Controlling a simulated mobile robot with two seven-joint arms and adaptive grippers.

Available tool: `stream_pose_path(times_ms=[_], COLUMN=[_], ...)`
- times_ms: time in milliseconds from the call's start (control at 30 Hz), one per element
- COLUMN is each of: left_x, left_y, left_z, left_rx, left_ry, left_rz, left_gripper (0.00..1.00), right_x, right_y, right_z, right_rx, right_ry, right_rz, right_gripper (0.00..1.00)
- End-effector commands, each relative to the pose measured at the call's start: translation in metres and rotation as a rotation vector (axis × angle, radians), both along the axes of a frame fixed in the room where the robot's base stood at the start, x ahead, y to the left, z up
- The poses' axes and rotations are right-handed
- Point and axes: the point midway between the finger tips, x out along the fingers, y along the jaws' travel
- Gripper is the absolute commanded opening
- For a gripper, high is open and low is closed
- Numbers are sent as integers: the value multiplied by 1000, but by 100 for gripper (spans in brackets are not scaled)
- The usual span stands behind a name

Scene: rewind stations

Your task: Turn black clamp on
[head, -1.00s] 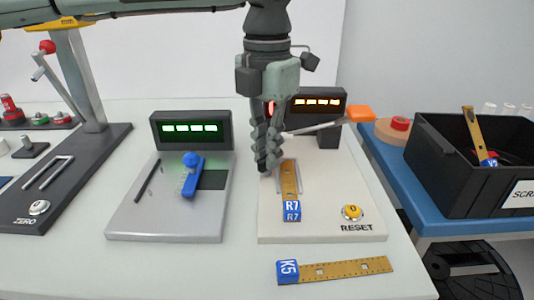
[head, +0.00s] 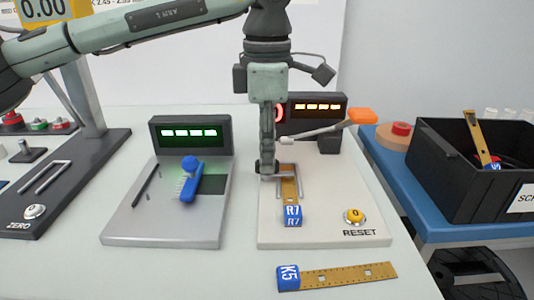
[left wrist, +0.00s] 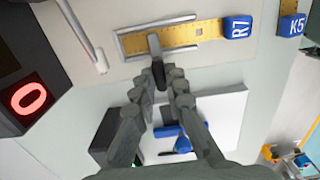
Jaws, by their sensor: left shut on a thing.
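My left gripper (head: 266,168) points down at the left side of the right-hand station. In the left wrist view its fingers (left wrist: 166,88) are shut on the dark handle of the black clamp (left wrist: 158,72). The clamp's grey bar (left wrist: 154,45) reaches across the yellow strip. That strip, tagged R7 (head: 292,216), lies within a metal frame on the light station plate (head: 330,215). Its blue tag also shows in the left wrist view (left wrist: 236,27). In the head view the fingers mostly hide the clamp. My right gripper is not in view.
A white lever with an orange end (head: 361,116) stands behind the plate, right of the gripper. The RESET button (head: 354,215) is at front right. A K5 strip (head: 345,274) lies in front. A grey station (head: 165,225) stands left; a black bin (head: 460,185) stands right.

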Motion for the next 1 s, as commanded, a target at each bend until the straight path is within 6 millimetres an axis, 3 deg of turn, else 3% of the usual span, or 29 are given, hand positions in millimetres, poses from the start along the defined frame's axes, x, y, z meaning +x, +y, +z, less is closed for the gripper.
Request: stream_pose_path(times_ms=[667,700,833,1000], left_x=[1,1,1,0], left_y=[0,0,0,0], left_z=[2,2,2,1], left_rx=[-3,-3,-2,-1], left_ry=[-5,-5,-4,-2], left_rz=[-60,-59,-59,-59], left_gripper=[0,16,32,33], right_x=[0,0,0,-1], right_y=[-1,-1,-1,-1], right_z=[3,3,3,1], right_rx=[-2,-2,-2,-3], right_ry=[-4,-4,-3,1], right_rz=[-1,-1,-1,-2], right_gripper=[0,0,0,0])
